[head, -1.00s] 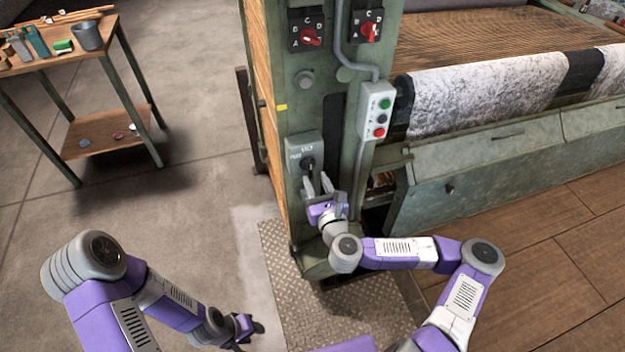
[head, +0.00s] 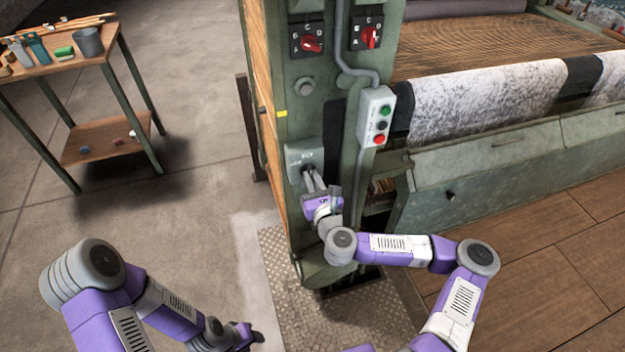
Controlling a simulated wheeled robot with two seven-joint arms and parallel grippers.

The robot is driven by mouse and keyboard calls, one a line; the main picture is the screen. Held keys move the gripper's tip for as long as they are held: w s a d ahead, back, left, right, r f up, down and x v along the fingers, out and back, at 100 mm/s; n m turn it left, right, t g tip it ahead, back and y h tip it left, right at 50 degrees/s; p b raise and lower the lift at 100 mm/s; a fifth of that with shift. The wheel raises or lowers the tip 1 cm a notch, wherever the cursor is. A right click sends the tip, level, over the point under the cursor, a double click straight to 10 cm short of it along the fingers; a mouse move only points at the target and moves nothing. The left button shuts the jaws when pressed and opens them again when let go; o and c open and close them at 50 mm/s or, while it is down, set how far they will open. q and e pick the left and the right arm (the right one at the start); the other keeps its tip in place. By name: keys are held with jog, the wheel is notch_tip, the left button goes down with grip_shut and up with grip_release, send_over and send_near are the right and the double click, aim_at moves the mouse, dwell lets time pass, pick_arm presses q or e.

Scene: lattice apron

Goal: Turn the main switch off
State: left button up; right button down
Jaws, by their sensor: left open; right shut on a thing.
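The main switch (head: 307,157) is a grey-green box low on the front of the green machine column. Its dark knob is mostly hidden by my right gripper (head: 312,178). The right gripper's fingers point up at the switch and are shut on the knob. The knob's exact angle is too small and covered to tell. My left gripper (head: 252,338) is open and empty, low over the floor to the left of the metal floor plate, well away from the switch.
Two rotary selectors with red knobs (head: 312,44) (head: 371,37) sit higher on the column. A push-button box (head: 377,117) with green, black and red buttons hangs right of the switch. A wooden side table (head: 106,40) stands at the far left. The floor between is clear.

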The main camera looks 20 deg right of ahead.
jog(key=shift+a+f+n+p, duration=0.1)
jog(key=shift+n+p, duration=0.75)
jog(key=shift+n, duration=2.1)
jog(key=shift+a+f+n+p, duration=0.15)
jog(key=shift+n+p, duration=0.75)
jog(key=shift+n, duration=2)
jog(key=shift+a+f+n+p, duration=0.1)
jog(key=shift+n+p, duration=0.75)
jog(key=shift+n, duration=2.4)
jog(key=c, duration=1.1)
grip_release()
jog(key=shift+c, duration=0.2)
